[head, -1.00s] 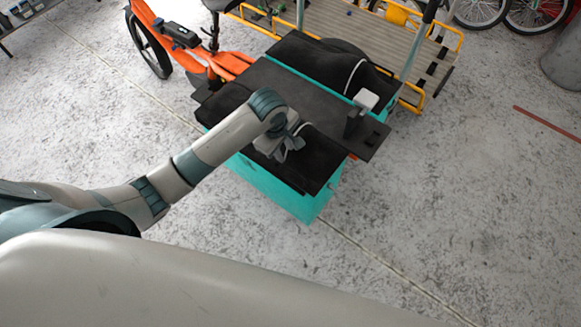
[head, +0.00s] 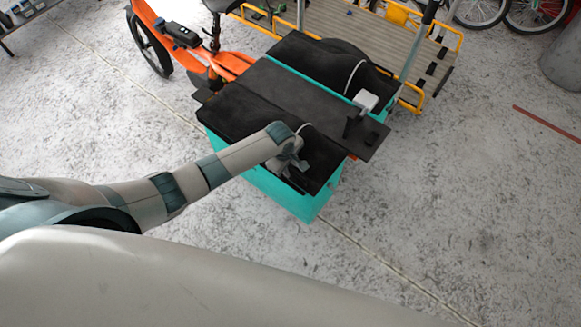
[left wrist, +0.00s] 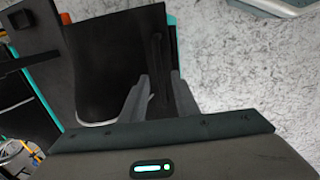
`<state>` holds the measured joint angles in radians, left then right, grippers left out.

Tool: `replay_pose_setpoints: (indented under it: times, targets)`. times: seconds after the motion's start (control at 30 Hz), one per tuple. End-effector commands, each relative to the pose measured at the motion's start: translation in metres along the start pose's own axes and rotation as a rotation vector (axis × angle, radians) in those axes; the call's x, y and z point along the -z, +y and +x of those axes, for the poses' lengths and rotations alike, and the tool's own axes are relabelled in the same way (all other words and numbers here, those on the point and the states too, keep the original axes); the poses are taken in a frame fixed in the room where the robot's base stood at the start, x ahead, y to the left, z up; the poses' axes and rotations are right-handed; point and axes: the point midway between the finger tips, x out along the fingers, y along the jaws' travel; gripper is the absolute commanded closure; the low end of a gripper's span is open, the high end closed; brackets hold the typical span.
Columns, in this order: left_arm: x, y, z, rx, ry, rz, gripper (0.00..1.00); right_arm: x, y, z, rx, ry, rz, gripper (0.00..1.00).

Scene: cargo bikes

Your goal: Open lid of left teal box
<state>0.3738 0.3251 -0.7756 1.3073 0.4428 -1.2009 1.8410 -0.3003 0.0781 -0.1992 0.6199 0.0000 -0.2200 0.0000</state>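The near teal box (head: 285,196), on the left side of the cargo bike, has a black lid (head: 240,117) lying across its top. My left gripper (head: 290,170) is at the lid's near right part, by its outer edge. In the left wrist view, the two fingers (left wrist: 161,92) stand apart, with the dark lid (left wrist: 110,60) and a dark ridge or slot showing between and beyond them. The right finger is close to the teal edge. I cannot tell whether they touch the lid. My right gripper is not in view.
The orange cargo bike (head: 165,40) and a yellow-railed wooden bed (head: 360,35) stand behind.

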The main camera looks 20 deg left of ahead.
Motion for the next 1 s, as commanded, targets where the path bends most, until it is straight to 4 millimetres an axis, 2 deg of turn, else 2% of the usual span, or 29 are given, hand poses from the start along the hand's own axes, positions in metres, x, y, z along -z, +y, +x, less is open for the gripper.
replay_pose_setpoints:
  times: [0.23,0.57,0.6,0.7,1.0]
  targets:
    - [0.001,0.000,0.015,0.000,0.001,-0.001,0.72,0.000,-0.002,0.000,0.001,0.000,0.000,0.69]
    - [0.000,0.000,0.017,0.000,0.000,0.000,0.72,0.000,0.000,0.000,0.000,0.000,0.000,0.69]
    - [0.001,0.000,0.017,-0.001,0.000,0.000,0.77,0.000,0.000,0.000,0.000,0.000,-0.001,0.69]
    - [0.001,0.000,0.017,0.000,0.001,-0.001,1.00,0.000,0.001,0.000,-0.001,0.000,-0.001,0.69]
    - [0.001,0.002,0.017,0.002,0.002,-0.001,1.00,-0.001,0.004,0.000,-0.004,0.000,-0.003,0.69]
